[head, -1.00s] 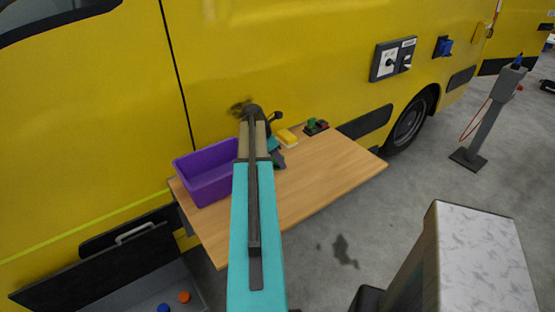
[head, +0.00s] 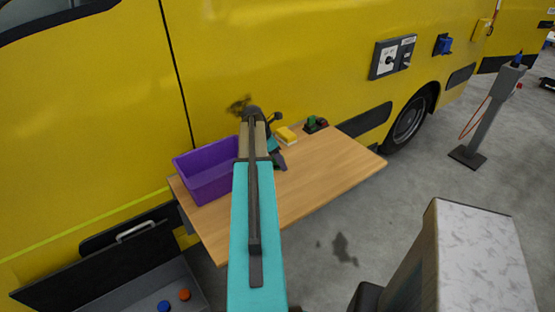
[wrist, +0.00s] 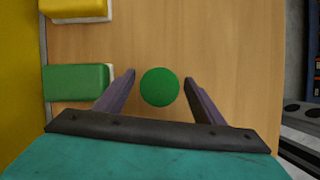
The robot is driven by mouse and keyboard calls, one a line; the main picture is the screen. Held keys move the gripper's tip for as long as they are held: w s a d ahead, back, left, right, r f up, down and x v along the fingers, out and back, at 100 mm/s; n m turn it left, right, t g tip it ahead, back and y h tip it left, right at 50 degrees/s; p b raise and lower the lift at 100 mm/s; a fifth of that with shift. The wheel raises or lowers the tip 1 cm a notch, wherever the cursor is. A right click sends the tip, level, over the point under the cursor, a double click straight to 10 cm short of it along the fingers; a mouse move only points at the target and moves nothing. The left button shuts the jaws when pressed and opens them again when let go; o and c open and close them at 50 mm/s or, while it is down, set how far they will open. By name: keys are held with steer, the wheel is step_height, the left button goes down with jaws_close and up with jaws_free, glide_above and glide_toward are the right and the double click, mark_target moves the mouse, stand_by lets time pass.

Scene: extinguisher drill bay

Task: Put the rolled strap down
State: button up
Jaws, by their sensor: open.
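A round green disc, which I take to be the rolled strap seen end-on (wrist: 160,88), shows in the wrist view between my fingers. My gripper (wrist: 159,77) is open, with a gap visible on each side of the strap. Wooden tabletop (wrist: 215,40) lies behind it; I cannot tell exactly how high the strap is above the wood. In the head view my gripper (head: 277,160) is low over the table (head: 325,165), partly behind my arm, and the strap is hidden there.
A green block (wrist: 75,82) and a yellow block (wrist: 75,9) lie left of my gripper in the wrist view. A purple bin (head: 208,172) stands at the table's left end. The yellow van (head: 290,60) borders the back. The table's front right is clear.

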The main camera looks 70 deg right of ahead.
steer(key=shift+r, duration=0.15)
steer(key=b+v, duration=0.3)
steer(key=v, duration=0.9)
stand_by(0.9)
steer(key=shift+s, duration=0.15)
